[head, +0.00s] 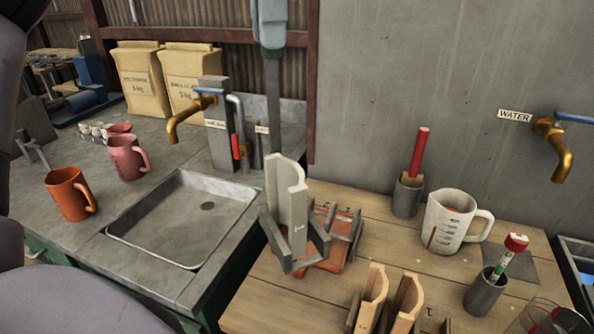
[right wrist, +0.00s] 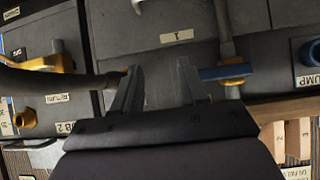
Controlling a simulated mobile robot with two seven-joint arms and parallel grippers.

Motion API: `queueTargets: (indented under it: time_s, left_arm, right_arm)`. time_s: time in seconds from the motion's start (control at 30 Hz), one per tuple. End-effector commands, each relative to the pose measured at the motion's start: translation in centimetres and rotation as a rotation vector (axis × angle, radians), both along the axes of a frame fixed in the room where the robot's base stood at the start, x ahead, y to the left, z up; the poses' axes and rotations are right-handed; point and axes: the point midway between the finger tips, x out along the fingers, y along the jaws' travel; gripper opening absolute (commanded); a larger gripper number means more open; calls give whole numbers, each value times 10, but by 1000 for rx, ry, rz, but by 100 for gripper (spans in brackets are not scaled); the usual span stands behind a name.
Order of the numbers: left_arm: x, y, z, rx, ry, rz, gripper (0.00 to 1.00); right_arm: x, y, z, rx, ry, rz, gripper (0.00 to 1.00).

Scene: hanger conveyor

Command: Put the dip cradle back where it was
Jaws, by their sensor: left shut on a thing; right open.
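The dip cradle (head: 273,105) appears as a long grey upright bar with grey angled prongs around its lower end. My left gripper (head: 271,48) is at the top middle of the head view, shut on the bar's upper end. The bar's lower part meets a pale curved block (head: 292,200) marked with a small sign; I cannot tell whether the cradle carries it or only overlaps it. Below and behind is a reddish rack (head: 343,238) with grey bars on the wooden table. My right gripper (right wrist: 158,85) is open and empty in the right wrist view.
A sink basin (head: 190,215) lies left of the cradle, with a brass tap (head: 185,115) behind it. Mugs (head: 70,193) stand farther left. Curved wooden pieces (head: 372,297), a measuring jug (head: 455,220) and a grey cup (head: 485,293) are on the table. A grey panel (right wrist: 175,55) lies beyond my right fingers.

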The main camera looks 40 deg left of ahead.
Motion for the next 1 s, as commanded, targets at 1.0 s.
queueTargets:
  time_s: [1.0]
  left_arm:
    - [0, 1, -152, -1, -2, 3, 0]
  right_arm:
    - [-4, 0, -37, 0, 9, 0, 43]
